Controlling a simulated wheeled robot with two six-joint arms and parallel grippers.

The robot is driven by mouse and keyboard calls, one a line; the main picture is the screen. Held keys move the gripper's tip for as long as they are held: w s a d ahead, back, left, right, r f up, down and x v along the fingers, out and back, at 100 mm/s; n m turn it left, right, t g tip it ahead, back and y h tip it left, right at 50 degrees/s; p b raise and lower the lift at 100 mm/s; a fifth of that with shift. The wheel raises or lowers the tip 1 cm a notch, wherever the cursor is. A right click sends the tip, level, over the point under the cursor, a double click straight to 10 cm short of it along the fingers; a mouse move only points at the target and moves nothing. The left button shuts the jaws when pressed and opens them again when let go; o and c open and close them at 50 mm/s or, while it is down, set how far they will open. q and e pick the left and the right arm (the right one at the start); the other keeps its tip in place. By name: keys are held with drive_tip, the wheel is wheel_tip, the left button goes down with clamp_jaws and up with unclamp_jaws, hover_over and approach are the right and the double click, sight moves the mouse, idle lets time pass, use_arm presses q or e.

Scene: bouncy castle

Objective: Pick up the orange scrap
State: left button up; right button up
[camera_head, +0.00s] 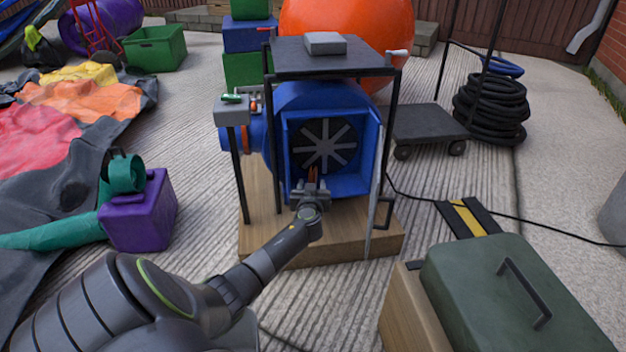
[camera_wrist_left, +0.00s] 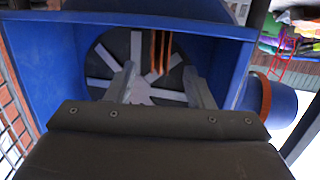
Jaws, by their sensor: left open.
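The orange scrap (camera_wrist_left: 160,50) shows in the left wrist view as narrow upright orange-brown strips in front of the grey-bladed fan (camera_wrist_left: 137,55) inside the blue blower housing (camera_wrist_left: 45,55). In the head view the scrap (camera_head: 312,175) is a small orange patch at the blower's opening, partly hidden by my left gripper (camera_head: 312,188). In the wrist view the left gripper (camera_wrist_left: 158,82) is open, its fingers either side of the strips' lower ends. I cannot tell whether they touch the scrap. My right gripper is not in view.
The blower stands on a wooden base (camera_head: 262,215) under a dark table (camera_head: 320,55). A mesh guard (camera_head: 376,195) stands open at the right of its opening. A green-lidded box (camera_head: 500,300) is at front right, a purple box (camera_head: 140,212) at left. A cable (camera_head: 520,217) crosses the ground.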

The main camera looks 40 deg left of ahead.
sight(313, 177)
use_arm(q)
drive_tip(key=b+x, duration=0.2)
drive_tip(key=x, duration=0.1)
drive_tip(key=shift+w+a+r, duration=0.1)
drive_tip(key=shift+w+a, duration=0.1)
drive_tip(key=shift+w, duration=0.15)
drive_tip(key=shift+w+a, duration=0.25)
drive_tip(key=shift+r, duration=0.1)
clamp_jaws()
drive_tip(key=shift+r, duration=0.15)
